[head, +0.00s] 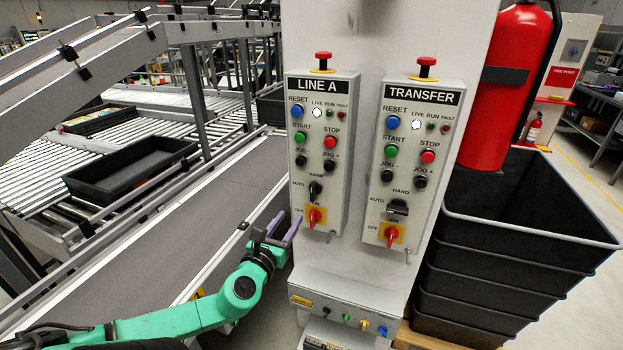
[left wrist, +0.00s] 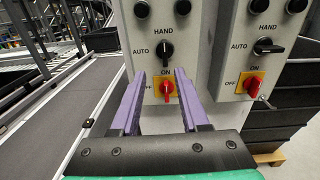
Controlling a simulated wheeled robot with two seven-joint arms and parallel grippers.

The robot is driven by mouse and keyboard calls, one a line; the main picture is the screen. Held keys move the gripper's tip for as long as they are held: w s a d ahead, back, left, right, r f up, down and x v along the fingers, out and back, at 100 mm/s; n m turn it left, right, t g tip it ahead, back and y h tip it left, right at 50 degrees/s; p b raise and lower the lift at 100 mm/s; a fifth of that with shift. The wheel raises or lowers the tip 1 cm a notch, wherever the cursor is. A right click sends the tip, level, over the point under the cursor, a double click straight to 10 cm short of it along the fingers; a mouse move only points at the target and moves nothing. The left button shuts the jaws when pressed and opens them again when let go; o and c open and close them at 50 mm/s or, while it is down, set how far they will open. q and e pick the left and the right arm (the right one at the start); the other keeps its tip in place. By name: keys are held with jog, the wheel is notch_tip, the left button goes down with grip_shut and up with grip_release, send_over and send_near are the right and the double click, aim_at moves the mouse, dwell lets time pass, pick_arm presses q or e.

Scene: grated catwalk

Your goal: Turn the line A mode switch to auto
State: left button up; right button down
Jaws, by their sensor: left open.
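The LINE A panel (head: 322,140) is the left of two grey control boxes on a pale column. Its black mode switch (head: 315,189) sits low on the panel, with AUTO at its left and HAND above. The knob looks upright, toward HAND; it also shows in the left wrist view (left wrist: 165,52). Below it is a red rotary switch on a yellow plate (head: 315,216). My left gripper (head: 291,226) is open and empty, low at the panel's left side. In the left wrist view its purple fingers (left wrist: 159,74) frame the red switch, below the mode switch. My right gripper is out of view.
The similar TRANSFER panel (head: 420,150) stands at the right; its mode knob (head: 397,206) looks horizontal. A lower box (head: 345,310) juts out below the panels. A conveyor (head: 190,225) runs at the left. Black stacked bins (head: 500,255) and a red extinguisher (head: 505,85) are at the right.

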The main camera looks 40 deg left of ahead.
aim_at(312, 187)
pick_arm(q)
jog(key=shift+m, duration=0.3)
jog(key=x, duration=0.9)
jog(key=r+x, duration=0.1)
jog(key=x, duration=0.3)
jog(key=shift+w+d+r, duration=0.1)
jog(key=shift+w+d, duration=0.05)
jog(key=shift+w, duration=0.75)
jog(key=shift+s, duration=0.1)
grip_shut()
